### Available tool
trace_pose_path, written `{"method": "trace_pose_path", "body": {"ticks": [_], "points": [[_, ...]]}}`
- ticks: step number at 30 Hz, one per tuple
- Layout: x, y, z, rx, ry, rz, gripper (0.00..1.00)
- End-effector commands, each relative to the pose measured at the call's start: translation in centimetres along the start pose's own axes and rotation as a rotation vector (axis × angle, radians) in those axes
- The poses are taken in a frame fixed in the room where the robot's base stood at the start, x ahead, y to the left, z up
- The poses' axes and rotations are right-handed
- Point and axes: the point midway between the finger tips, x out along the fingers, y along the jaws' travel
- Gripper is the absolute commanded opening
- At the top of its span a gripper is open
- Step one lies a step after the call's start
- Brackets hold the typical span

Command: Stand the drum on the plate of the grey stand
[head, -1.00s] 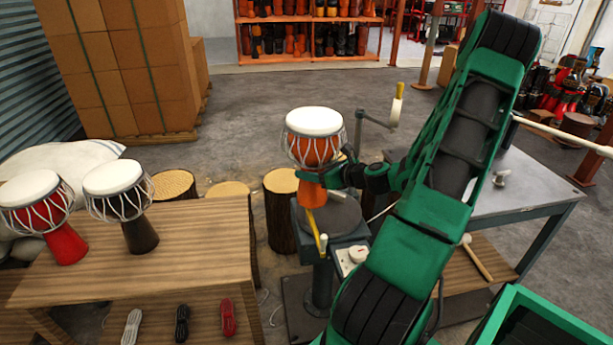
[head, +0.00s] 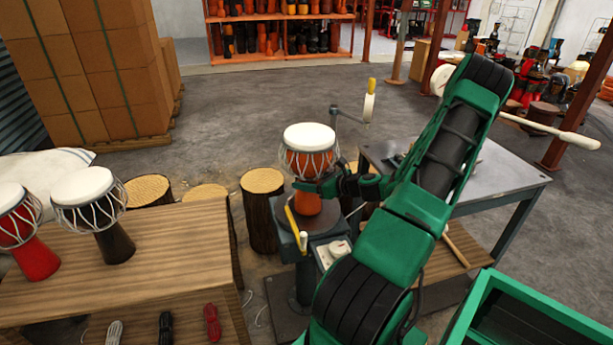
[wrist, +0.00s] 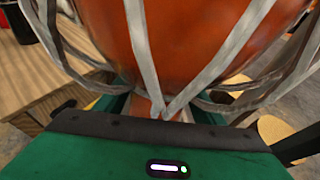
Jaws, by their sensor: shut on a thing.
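The orange drum (head: 308,163) with a white head and grey ropes is upright over the round dark plate (head: 325,219) of the grey stand (head: 304,285). Its foot appears at the plate in the head view; I cannot tell whether it touches or hovers slightly. My gripper (head: 308,187) comes from the right and is shut on the drum's narrow waist, below the bowl. In the wrist view the drum's orange bowl (wrist: 190,45) and ropes fill the picture above my gripper, and the bowl hides most of the fingers.
A wooden table (head: 150,262) with a red drum (head: 32,245) and a black drum (head: 95,215) is at left. A grey metal table (head: 480,180) stands at right.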

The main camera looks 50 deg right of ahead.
Motion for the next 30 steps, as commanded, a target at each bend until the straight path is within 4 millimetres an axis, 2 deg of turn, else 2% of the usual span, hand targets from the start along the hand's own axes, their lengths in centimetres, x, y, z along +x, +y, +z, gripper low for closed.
{"method": "trace_pose_path", "body": {"ticks": [15,16,18,30], "points": [[0.37,0.07,-0.63,-0.001,-0.004,0.001,0.04],[0.35,0.06,-0.82,-0.001,0.000,0.001,0.67],[0.35,0.06,-0.80,-0.001,0.000,0.001,0.81],[-0.18,0.00,-0.68,0.000,0.000,-0.001,0.81]]}}
